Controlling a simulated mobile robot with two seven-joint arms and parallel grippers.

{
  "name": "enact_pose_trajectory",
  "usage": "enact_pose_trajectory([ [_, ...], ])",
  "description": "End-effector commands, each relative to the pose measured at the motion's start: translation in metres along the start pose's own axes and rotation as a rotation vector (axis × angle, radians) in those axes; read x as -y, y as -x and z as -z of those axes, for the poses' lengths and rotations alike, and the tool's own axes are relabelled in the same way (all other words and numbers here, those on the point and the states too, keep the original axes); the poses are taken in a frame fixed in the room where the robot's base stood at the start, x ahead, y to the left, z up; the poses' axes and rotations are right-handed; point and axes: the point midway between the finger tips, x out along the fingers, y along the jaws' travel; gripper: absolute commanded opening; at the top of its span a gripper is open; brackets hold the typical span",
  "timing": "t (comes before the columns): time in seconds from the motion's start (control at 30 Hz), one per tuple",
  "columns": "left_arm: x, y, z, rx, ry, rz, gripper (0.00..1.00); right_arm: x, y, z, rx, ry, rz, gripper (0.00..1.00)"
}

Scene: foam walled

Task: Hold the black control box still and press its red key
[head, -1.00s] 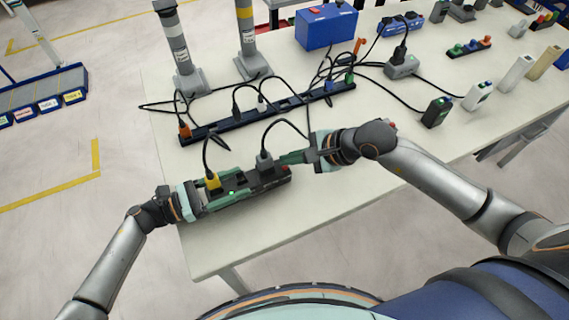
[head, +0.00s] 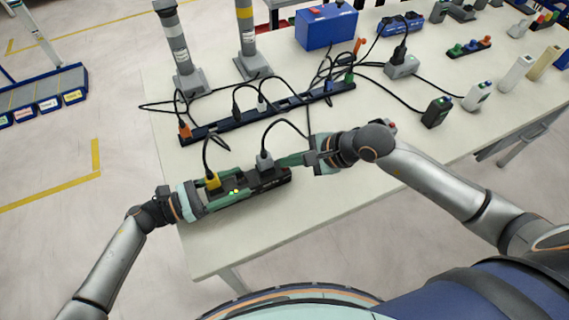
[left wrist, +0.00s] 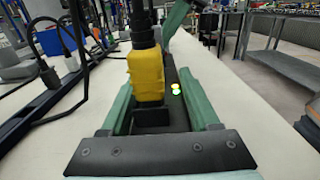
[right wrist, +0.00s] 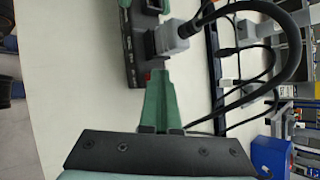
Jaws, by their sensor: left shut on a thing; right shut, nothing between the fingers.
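The black control box (head: 262,186) lies on the near left part of the table, with a yellow plug (head: 212,181) and a grey plug (head: 264,161) in it. Small lights (left wrist: 176,89) glow on its top in the left wrist view. My left gripper (head: 224,188) is shut on the box's left end, one green finger along each side. My right gripper (head: 281,160) is shut and empty, its fingertips at the right end. A bit of the red key (right wrist: 148,75) shows beside these tips; the contact itself is hidden.
A long dark power strip (head: 220,124) with several plugs and loose black cables lies behind the box. Two grey posts (head: 176,45), a blue box (head: 327,27) and small devices (head: 436,112) stand farther back. The table front right of the box is clear.

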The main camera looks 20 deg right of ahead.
Motion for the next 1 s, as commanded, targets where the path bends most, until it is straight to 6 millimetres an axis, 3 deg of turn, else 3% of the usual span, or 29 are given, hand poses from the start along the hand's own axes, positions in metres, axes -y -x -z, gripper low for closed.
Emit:
enact_pose_trajectory([
  [0.73, 0.0, 0.0, 0.0, 0.0, 0.0, 0.0, 0.0, 0.01, 0.014, -0.009, -0.001, 0.001, 0.0, 0.0],
  [1.0, 0.0, 0.0, 0.0, 0.0, 0.0, 0.0, 0.0, 0.023, 0.031, -0.022, 0.0, 0.002, 0.002, 0.0],
])
